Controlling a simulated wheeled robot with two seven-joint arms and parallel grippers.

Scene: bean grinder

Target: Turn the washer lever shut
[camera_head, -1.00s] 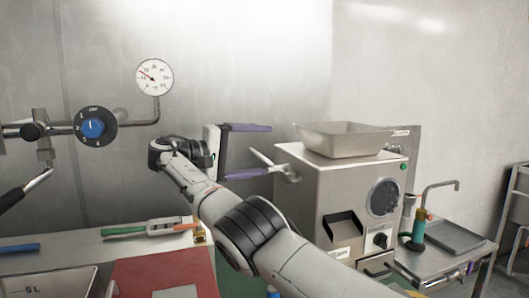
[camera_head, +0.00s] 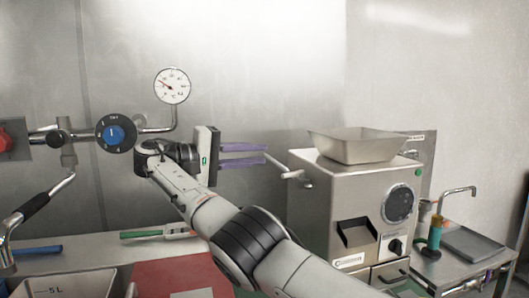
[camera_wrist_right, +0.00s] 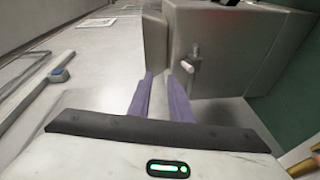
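A short pale lever (camera_head: 292,174) sticks out from the left side of the steel bean grinder (camera_head: 332,205). A lever with a white tip (camera_wrist_right: 187,67) also shows in the right wrist view, just beyond and right of my fingertips. I cannot tell from the pictures which lever is the washer lever. My right gripper (camera_head: 266,154) points right at the grinder's side, its purple fingers parted by a narrow gap. The tips are near the lever's upper end; contact is unclear. In the right wrist view the fingers (camera_wrist_right: 160,77) look empty. My left gripper is not in view.
A blue-centred knob (camera_head: 113,133) and gauge (camera_head: 172,86) are on the wall pipes. A black-handled metal arm (camera_head: 36,204) is at far left. A steel hopper (camera_head: 357,146) tops the grinder. A red mat (camera_head: 165,278) lies in front.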

